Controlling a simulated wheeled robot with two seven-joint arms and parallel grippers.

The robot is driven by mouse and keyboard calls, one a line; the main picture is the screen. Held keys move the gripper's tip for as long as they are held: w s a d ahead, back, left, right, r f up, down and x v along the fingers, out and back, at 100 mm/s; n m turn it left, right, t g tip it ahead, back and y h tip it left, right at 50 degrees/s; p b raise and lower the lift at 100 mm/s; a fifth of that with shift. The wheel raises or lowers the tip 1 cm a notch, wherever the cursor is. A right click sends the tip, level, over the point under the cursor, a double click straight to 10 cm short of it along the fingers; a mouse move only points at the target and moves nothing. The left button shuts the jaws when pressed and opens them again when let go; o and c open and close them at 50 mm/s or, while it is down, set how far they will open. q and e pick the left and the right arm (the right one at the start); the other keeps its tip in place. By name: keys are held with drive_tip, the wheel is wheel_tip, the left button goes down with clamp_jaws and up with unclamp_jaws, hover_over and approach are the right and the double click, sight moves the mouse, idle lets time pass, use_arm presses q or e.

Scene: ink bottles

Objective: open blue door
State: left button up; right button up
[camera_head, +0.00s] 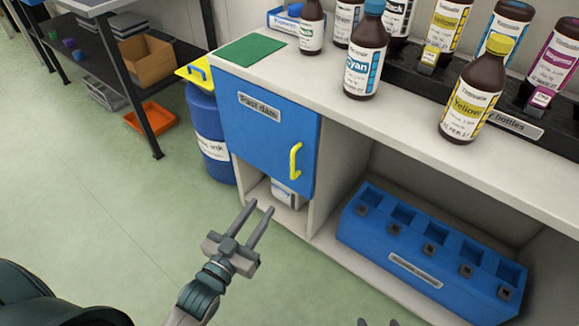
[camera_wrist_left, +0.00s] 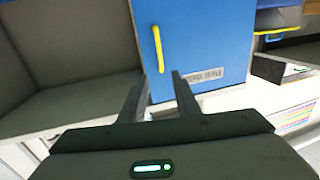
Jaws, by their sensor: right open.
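The blue door (camera_head: 262,128) is on the cabinet front under the counter and looks shut. It carries a "Past date" label and a yellow upright bar handle (camera_head: 295,161) near its right edge. In the left wrist view the door (camera_wrist_left: 210,35) and handle (camera_wrist_left: 157,48) appear upside down. My left gripper (camera_head: 261,206) is open and empty, below and in front of the door, apart from the handle. In the wrist view its fingers (camera_wrist_left: 159,82) point towards the handle. Only the fingertips of my right gripper (camera_head: 377,322) show at the bottom edge; they are apart.
Several ink bottles, including a cyan one (camera_head: 366,55) and a yellow one (camera_head: 473,98), stand on the counter (camera_head: 405,125). A blue crate (camera_head: 425,250) sits in the open bay to the right. A blue drum (camera_head: 208,135) stands left of the cabinet. The green floor in front is clear.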

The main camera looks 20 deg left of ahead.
sight(292, 163)
use_arm(q)
drive_tip(key=w, duration=0.5)
drive_tip(key=w+d+b, duration=0.1)
drive_tip(key=w, duration=0.4)
drive_tip(key=w+d, duration=0.1)
drive_tip(key=w, duration=0.4)
drive_tip(key=shift+w+d, duration=0.25)
drive_tip(key=shift+w, duration=0.1)
drive_tip(key=shift+w+d+b, duration=0.1)
drive_tip(key=shift+w+b, duration=0.2)
drive_tip(key=shift+w, duration=0.35)
use_arm(e)
drive_tip(key=w+a+r+t+y, duration=0.1)
drive_tip(key=w+a+r+t, duration=0.1)
drive_tip(key=w+r+t, duration=0.1)
drive_tip(key=shift+w+r, duration=0.3)
drive_tip(key=shift+r, duration=0.4)
use_arm(q)
clamp_jaws()
